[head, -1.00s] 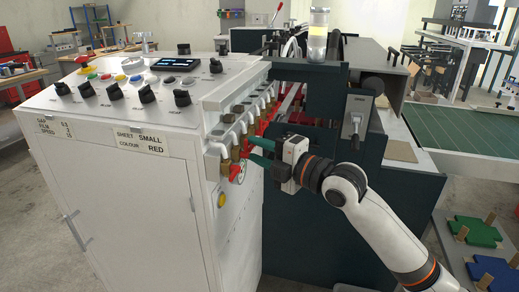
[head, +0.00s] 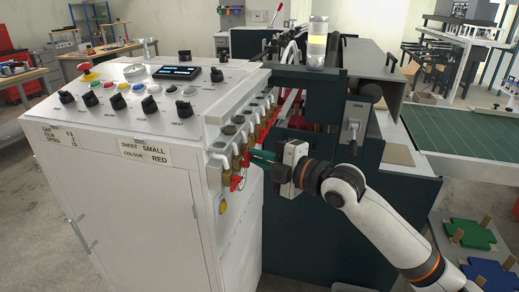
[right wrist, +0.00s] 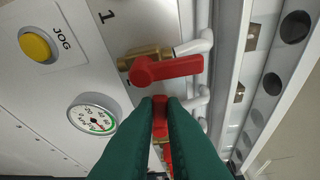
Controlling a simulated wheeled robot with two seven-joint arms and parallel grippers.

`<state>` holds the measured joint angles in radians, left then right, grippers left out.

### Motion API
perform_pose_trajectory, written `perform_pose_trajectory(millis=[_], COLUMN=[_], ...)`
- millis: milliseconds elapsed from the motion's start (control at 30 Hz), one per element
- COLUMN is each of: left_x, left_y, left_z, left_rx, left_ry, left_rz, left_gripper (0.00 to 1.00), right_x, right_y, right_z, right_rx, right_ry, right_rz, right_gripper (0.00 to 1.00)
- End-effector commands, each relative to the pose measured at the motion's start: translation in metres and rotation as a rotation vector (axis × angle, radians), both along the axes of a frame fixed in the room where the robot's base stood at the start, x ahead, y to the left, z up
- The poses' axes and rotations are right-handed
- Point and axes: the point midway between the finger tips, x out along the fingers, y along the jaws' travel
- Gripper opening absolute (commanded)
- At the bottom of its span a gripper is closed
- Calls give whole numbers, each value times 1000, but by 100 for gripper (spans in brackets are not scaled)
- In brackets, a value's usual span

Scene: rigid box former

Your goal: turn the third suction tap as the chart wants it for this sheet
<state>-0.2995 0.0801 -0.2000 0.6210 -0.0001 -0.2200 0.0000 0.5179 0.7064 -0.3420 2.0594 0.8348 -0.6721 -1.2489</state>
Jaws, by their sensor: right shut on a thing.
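A row of brass suction taps (head: 228,141) with red levers runs along the right edge of the white cabinet in the head view. My right gripper (head: 250,157) reaches in from the right, its green fingers shut at a red lever. In the right wrist view, the fingertips (right wrist: 160,103) are closed on a red tap lever (right wrist: 160,116), mostly hidden by the fingers. A neighbouring red lever (right wrist: 168,70) on a brass body lies sideways beside a "1" mark. I cannot read the held tap's number. A sign (head: 146,152) reads SHEET SMALL, COLOUR RED. My left gripper is out of view.
A yellow JOG button (right wrist: 35,45) and a round gauge (right wrist: 92,118) sit on the panel beside the taps. White pipes (right wrist: 200,85) run close behind them. A dark machine frame (head: 300,225) stands right of the cabinet. Black knobs (head: 149,105) cover the sloped console.

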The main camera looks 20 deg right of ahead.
Motion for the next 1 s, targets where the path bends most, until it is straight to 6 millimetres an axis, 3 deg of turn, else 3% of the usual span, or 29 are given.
perform_pose_trajectory(millis=[33, 100, 500, 1000], left_x=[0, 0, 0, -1], left_y=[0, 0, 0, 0], left_z=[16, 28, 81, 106], left_rx=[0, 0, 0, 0], left_ry=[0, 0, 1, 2], left_rz=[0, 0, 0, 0], left_gripper=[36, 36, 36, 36], right_x=[0, 1, 6, 16], right_y=[-1, -1, -5, -11], right_z=[8, 10, 19, 23], right_rx=[18, 53, 269, 537], right_ry=[38, 92, 405, 796], right_rz=[-2, -2, -3, -2], right_gripper=[0, 0, 0, 0])
